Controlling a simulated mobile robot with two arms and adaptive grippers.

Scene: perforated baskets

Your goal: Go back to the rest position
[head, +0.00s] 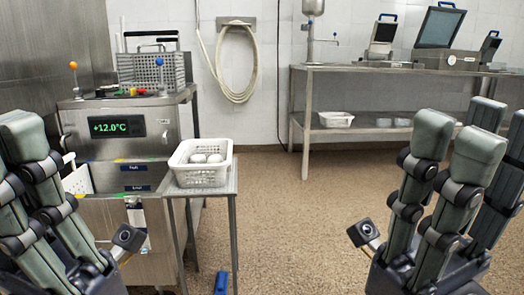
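My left gripper (22,150) is at the left edge of the head view, fingers pointing up, partly cut off by the frame. Its fingers are extended and I see nothing held in it. My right gripper (458,145) is at the lower right, also pointing up. Its fingers stand apart, open and empty. A white perforated basket (200,175) with several pale round items inside sits on a small metal side table (232,186). Both grippers are apart from the basket.
A steel bench (345,68) with devices and a white basket (336,119) below is at the back right. The middle floor is clear.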

